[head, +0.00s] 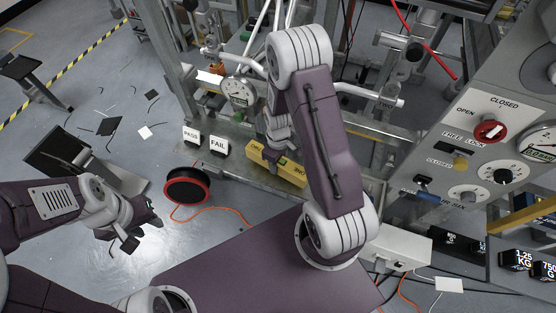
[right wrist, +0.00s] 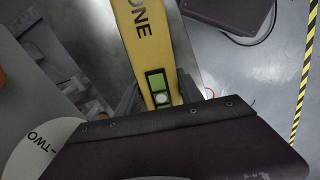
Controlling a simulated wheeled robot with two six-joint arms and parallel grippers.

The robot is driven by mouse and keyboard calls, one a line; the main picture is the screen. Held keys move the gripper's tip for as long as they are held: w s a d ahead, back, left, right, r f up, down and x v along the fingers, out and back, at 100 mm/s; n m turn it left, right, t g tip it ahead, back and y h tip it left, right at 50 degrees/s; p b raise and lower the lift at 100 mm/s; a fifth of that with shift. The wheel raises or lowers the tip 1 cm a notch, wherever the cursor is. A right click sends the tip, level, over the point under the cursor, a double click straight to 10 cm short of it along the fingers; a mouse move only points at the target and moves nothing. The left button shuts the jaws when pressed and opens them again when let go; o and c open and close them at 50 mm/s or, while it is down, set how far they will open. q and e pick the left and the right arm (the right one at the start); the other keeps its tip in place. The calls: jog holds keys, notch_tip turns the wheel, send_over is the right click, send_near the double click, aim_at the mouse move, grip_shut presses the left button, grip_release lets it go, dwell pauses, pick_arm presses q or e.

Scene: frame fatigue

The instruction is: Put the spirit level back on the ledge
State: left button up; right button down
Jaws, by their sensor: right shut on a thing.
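The yellow spirit level (head: 291,171) is at the grey metal ledge (head: 235,151) of the test frame, in the middle of the head view. My right gripper (head: 272,153) points down and is shut on it. In the right wrist view the level (right wrist: 145,35) runs away from me between my two fingers (right wrist: 158,95), with its green vial and the letters "ONE" showing. I cannot tell whether it touches the ledge. My right arm hides part of the ledge behind it. My left gripper (head: 143,236) is open and empty over the floor at the left.
"PASS" (head: 191,137) and "FAIL" (head: 219,146) blocks stand left of the level. A black and red reel (head: 187,187) with orange cord lies on the floor. A control panel (head: 480,150) fills the right, with black weights (head: 516,260) below it. Floor at left has dark scraps.

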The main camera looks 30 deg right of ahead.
jog(key=shift+f, duration=0.45)
jog(key=shift+f+b, duration=0.55)
jog(key=shift+f, duration=0.2)
jog(key=c, duration=0.7)
grip_release()
jog(key=shift+r, duration=0.15)
notch_tip(320, 180, up, 9)
jog(key=shift+f+p, duration=0.1)
jog(key=shift+p, duration=1.1)
